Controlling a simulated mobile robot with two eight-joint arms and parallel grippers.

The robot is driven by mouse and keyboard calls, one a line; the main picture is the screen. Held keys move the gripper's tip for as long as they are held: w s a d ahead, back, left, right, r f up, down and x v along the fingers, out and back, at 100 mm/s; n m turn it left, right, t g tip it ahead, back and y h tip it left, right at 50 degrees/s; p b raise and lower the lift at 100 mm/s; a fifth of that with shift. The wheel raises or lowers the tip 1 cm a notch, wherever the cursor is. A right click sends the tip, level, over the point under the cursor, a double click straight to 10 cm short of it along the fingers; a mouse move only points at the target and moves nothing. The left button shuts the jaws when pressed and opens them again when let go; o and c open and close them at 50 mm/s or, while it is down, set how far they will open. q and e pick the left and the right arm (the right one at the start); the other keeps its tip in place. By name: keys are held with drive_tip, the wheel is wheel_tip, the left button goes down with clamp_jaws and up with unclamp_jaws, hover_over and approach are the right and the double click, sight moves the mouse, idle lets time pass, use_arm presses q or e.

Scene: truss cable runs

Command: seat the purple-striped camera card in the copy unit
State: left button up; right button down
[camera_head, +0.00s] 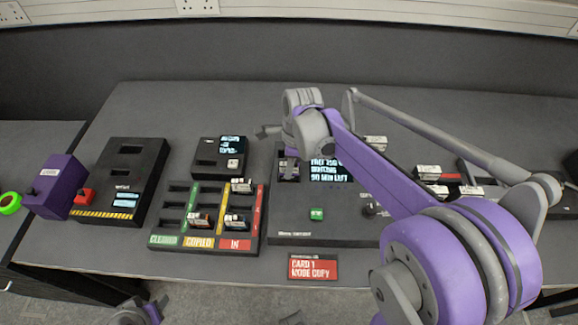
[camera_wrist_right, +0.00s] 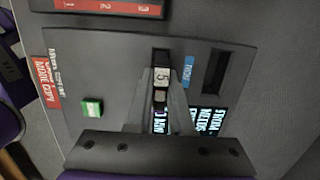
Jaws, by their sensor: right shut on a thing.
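The copy unit (camera_head: 340,228) is a dark box in the middle of the table with a lit screen (camera_head: 328,171) and a green button (camera_head: 316,214). My right gripper (camera_head: 289,160) is over its back left part. In the right wrist view the gripper (camera_wrist_right: 158,95) is shut on a card (camera_wrist_right: 161,76) with a white label, at one slot of the unit. The purple stripe does not show, and how deep the card sits I cannot tell. A second slot (camera_wrist_right: 215,72) beside it looks empty. A grey and purple part at the bottom edge appears to be my left gripper (camera_head: 142,313).
Left of the unit stands a rack (camera_head: 172,227) with green, yellow and red columns and several cards. Behind it is a small box with a screen (camera_head: 232,144). A black box (camera_head: 118,170) and a purple box (camera_head: 58,184) stand further left. A red sign (camera_head: 313,267) lies in front.

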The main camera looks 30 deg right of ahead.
use_arm(q)
drive_tip(key=shift+s+f+b, duration=0.1)
drive_tip(key=shift+f+b, duration=0.4)
drive_tip(key=shift+f, duration=0.05)
use_arm(e)
drive_tip(key=shift+f, duration=0.75)
drive_tip(key=shift+c, duration=2.1)
unclamp_jaws()
drive_tip(key=shift+r, duration=0.1)
drive_tip(key=shift+r+p, duration=2.35)
drive_tip(key=shift+r, duration=1.4)
use_arm(q)
drive_tip(key=r, duration=0.2)
drive_tip(key=w+r, duration=0.1)
drive_tip(key=r, duration=0.2)
drive_tip(key=shift+w+r, duration=0.3)
drive_tip(key=shift+w, duration=0.05)
drive_tip(key=shift+s, duration=0.1)
